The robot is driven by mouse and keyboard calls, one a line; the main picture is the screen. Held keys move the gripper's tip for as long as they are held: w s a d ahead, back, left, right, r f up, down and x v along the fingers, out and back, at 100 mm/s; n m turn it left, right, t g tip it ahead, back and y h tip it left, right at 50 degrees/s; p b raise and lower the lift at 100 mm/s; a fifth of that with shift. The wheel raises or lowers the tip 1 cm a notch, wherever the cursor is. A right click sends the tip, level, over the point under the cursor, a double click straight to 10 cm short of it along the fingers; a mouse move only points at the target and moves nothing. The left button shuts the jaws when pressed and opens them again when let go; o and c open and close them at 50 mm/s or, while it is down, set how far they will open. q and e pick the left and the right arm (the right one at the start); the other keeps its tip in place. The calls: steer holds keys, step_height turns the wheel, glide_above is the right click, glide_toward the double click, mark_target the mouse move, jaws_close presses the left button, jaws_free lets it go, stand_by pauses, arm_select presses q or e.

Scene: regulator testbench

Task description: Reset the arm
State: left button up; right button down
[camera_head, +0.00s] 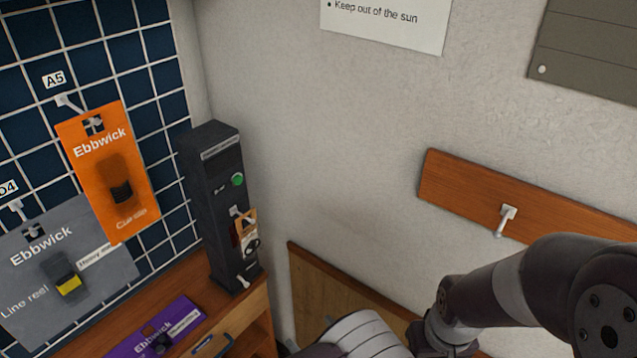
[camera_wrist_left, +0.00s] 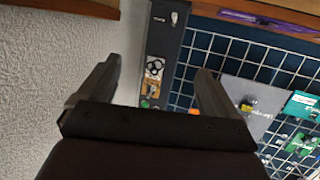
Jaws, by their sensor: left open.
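My left gripper (camera_wrist_left: 158,65) is open in the left wrist view, its two dark fingers wide apart with nothing held between them. Beyond the gap stands a dark grey upright unit with a green button, which shows in the head view (camera_head: 209,180) and in the left wrist view (camera_wrist_left: 162,40). A small card with a dark looped item hangs on its front (camera_head: 247,234). The fingers look apart from the unit; the exact distance cannot be told. In the head view, dark arm links of mine fill the lower right, and no fingertips show clearly. My right gripper is not in view.
A blue tiled wire-grid panel (camera_head: 168,110) at left bears an orange Ebbwick pack (camera_head: 112,165) and a grey one (camera_head: 110,262) on hooks. A purple pack (camera_head: 180,322) lies on the wooden bench. A wooden rail with a white hook (camera_head: 507,214) is on the right wall.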

arm_select(q)
steer(key=d+f+m+g+h, duration=0.3)
steer(key=d+f+m+h, duration=0.1)
steer(key=d+h, duration=0.25)
steer(key=s+a+r+m+g+h, duration=0.3)
steer(key=s+a+r+m+g, duration=0.3)
steer(key=s+a+r+g, duration=0.55)
steer(key=a+r+n+t, duration=0.2)
steer(key=a+r+t, duration=0.1)
steer(key=a, duration=0.9)
steer(key=shift+w+a+r+n+y, duration=0.25)
steer(key=shift+w+r+n+y, duration=0.15)
steer(key=shift+r, duration=0.3)
steer(key=shift+s+t, duration=0.1)
steer(key=shift+t, duration=0.15)
